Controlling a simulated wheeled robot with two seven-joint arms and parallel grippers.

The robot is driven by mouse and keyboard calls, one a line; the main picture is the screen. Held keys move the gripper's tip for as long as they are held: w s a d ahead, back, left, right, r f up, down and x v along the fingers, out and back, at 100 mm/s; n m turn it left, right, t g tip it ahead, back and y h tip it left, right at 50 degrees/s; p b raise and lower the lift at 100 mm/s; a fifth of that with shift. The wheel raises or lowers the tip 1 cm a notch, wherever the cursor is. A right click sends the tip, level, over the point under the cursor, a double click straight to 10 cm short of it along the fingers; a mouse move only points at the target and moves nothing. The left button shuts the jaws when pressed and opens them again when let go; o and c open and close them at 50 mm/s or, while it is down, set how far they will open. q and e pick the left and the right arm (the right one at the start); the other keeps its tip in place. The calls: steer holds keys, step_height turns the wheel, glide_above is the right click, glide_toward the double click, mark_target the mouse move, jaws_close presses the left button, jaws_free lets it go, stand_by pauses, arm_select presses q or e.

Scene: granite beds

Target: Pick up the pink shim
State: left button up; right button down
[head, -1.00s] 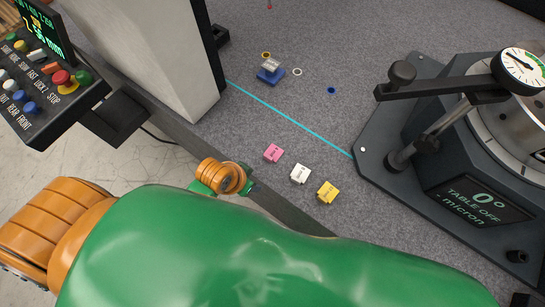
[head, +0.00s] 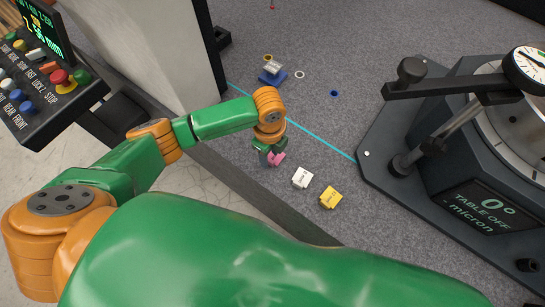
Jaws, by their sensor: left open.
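The pink shim (head: 278,157) lies on the grey granite bed, left of the white shim (head: 302,178) and the yellow shim (head: 330,198). My left gripper (head: 268,160) is open and points down right at the pink shim, covering part of it. I cannot tell whether the fingers touch the shim or stand on both sides of it. My right gripper is not in view.
A dark rotary table base (head: 455,165) with a dial gauge (head: 533,68) fills the right. A blue block (head: 271,77) and small rings are at the back. A control panel (head: 45,85) stands at the left. The bed's front edge runs diagonally below the shims.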

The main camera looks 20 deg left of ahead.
mark_target(269, 160)
arm_select(q)
step_height(269, 160, down, 3)
steer(key=shift+w+a+f, duration=0.1)
steer(key=shift+w+a, duration=0.05)
jaws_close()
step_height(269, 160, up, 3)
steer(key=shift+f, duration=0.1)
steer(key=s+a+r+p, duration=0.2)
steer(key=s+a+r, duration=0.8)
steer(key=w+d+r+n, duration=0.2)
steer(key=r+n, duration=0.4)
steer(key=n, duration=0.5)
steer(key=w+d+r+n, duration=0.2)
steer(key=w+r+n, duration=0.2)
steer(key=n, duration=0.6)
steer(key=shift+d+r+n, duration=0.3)
steer(key=shift+r+n, duration=0.1)
steer(key=shift+r, duration=0.45)
